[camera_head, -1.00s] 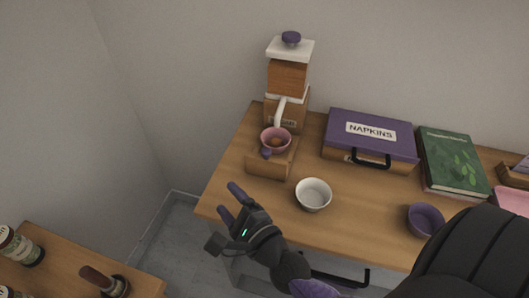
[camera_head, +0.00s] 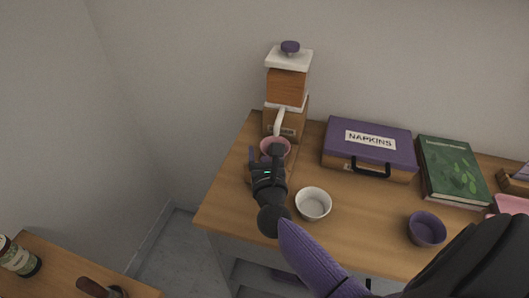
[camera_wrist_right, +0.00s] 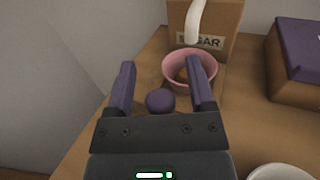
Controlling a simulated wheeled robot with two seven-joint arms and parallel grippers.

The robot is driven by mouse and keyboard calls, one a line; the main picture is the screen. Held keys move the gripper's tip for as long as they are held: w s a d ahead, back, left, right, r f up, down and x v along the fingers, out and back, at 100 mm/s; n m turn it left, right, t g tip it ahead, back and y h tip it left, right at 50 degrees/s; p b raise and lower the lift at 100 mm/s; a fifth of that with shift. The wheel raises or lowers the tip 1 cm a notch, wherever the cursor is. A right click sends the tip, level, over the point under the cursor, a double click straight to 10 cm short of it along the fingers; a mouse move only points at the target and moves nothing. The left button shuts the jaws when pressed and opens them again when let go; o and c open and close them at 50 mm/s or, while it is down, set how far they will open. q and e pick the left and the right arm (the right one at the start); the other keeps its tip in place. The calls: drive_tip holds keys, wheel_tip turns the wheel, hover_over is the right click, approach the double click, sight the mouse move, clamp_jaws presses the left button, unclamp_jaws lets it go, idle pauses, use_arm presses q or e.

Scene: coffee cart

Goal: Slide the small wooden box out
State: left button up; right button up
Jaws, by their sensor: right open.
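The small wooden box (camera_head: 292,163) stands at the left end of the counter, in front of the tall wooden sugar dispenser (camera_head: 288,84). My right arm hides most of it in the head view. A round purple knob (camera_wrist_right: 160,101) shows in the right wrist view, low at the box's front. A pink bowl (camera_head: 276,146) with something orange-brown in it sits just behind the knob. My right gripper (camera_wrist_right: 160,78) is open, with the knob appearing between its two purple fingers. I cannot tell whether they touch it. My left gripper is not in view.
A white bowl (camera_head: 313,204) stands close to the right of my right gripper. The purple napkins box (camera_head: 370,138), a green book (camera_head: 454,168) and a purple bowl (camera_head: 427,229) are further right. The counter's left edge is close by.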

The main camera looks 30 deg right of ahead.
clamp_jaws()
idle(1.4)
